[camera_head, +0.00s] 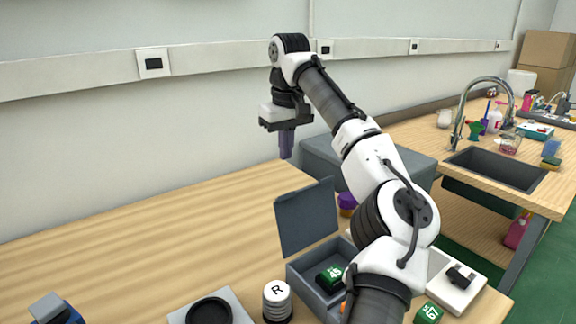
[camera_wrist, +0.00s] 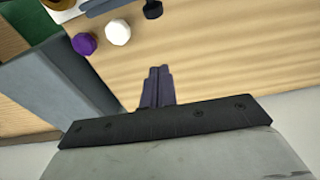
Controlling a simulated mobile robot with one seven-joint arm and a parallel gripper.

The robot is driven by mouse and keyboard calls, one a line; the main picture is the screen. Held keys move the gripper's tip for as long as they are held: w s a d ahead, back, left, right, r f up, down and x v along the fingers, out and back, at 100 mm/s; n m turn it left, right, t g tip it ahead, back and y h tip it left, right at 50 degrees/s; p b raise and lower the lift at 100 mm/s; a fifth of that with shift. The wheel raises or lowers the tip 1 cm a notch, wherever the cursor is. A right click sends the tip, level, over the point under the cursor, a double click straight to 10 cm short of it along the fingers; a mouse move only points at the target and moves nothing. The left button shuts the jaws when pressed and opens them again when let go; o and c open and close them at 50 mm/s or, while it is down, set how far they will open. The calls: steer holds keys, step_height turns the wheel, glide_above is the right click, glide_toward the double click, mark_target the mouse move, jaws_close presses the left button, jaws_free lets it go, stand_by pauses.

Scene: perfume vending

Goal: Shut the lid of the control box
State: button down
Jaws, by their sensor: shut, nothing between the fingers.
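The control box (camera_head: 301,281) is a grey box on the wooden table in the head view, partly hidden behind my arm. Its lid (camera_head: 305,217) is a flat grey panel standing open, raised on the box's far left side. A dark green cube with white marking (camera_head: 330,276) lies inside the box. My gripper (camera_head: 286,156) points down with purple-grey fingers, high above and behind the lid, apart from it. In the wrist view my gripper (camera_wrist: 160,72) is shut and empty over bare wood. A grey strip at that view's top edge may be the lid; I cannot tell.
A large grey block (camera_head: 322,162) stands behind the box, also at left in the wrist view (camera_wrist: 65,80). A purple-topped item (camera_head: 347,201) stands near the lid. A round piece marked R (camera_head: 277,299) is left of the box. The left tabletop is mostly clear.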

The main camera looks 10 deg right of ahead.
mark_target(305, 214)
steer(key=s+d+f, duration=0.1)
steer(key=s+f, duration=0.2)
steer(key=f, duration=0.5)
steer(key=shift+f, duration=0.2)
steer(key=shift+d, duration=0.1)
stand_by(0.4)
